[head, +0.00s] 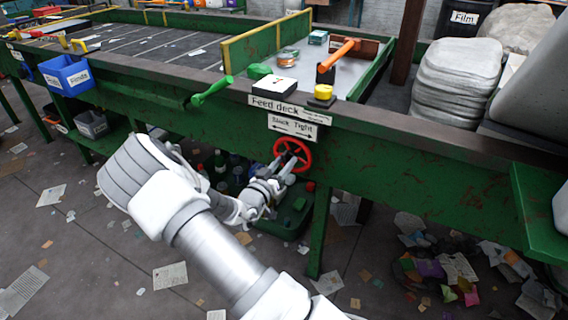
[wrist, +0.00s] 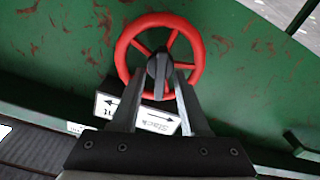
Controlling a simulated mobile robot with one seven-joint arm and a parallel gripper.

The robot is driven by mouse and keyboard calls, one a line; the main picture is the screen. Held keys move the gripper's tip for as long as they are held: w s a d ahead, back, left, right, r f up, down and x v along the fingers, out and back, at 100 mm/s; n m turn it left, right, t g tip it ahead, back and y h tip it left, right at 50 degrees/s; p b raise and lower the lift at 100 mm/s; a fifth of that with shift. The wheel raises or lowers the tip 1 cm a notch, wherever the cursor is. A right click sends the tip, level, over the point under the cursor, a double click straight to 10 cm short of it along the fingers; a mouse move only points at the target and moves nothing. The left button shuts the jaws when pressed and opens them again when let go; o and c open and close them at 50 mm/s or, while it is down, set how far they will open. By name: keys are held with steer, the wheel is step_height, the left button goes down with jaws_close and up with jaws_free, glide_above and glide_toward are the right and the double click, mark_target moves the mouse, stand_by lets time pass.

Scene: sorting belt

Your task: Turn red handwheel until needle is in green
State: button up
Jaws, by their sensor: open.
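The red handwheel (head: 293,154) is mounted on the green front side of the feed deck, below the "Slack Tight" label (head: 292,127) with its arrows. In the wrist view the handwheel (wrist: 194,48) faces me, with a dark hub (wrist: 158,70) in its middle. My gripper (head: 284,172) is at the wheel from the front. In the wrist view my gripper (wrist: 160,80) is open, its two fingers on either side of the hub and over the lower rim. I cannot tell whether they touch it.
A blue bin (head: 68,76) hangs at left. Bottles and a green tub (head: 283,222) lie below the deck. Paper litters the floor.

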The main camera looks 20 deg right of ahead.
steer(key=p+v, duration=0.3)
steer(key=v, duration=1.4)
steer(key=shift+s, duration=0.2)
steer(key=shift+a, duration=0.15)
steer(key=w+a+r+g+y, duration=0.1)
steer(key=w+a+r+y, duration=0.2)
steer(key=w+a+y, duration=0.45)
steer(key=s+a+r+n+g+y, duration=0.1)
steer(key=s+r+y, duration=0.2)
steer(key=r+y, duration=0.15)
steer(key=s+a+r+n+y, duration=0.1)
steer(key=s+a+r+y, duration=0.15)
steer(key=r, duration=0.35)
steer(key=s+d+r+n+g, duration=0.1)
steer(key=s+d+r+n, duration=0.15)
steer(key=s, duration=0.55)
steer(key=s+d+r+n+g, duration=0.1)
steer(key=s+d+r, duration=0.25)
steer(key=s, duration=0.35)
steer(key=s+d+r+n+g, duration=0.15)
steer(key=s+r, duration=0.25)
steer(key=s, duration=0.4)
step_height(320, 180, up, 17)
steer(key=s+d+p, duration=0.1)
steer(key=p, duration=1.5)
steer(key=shift+d+f, duration=0.2)
steer(key=shift+d, duration=0.05)
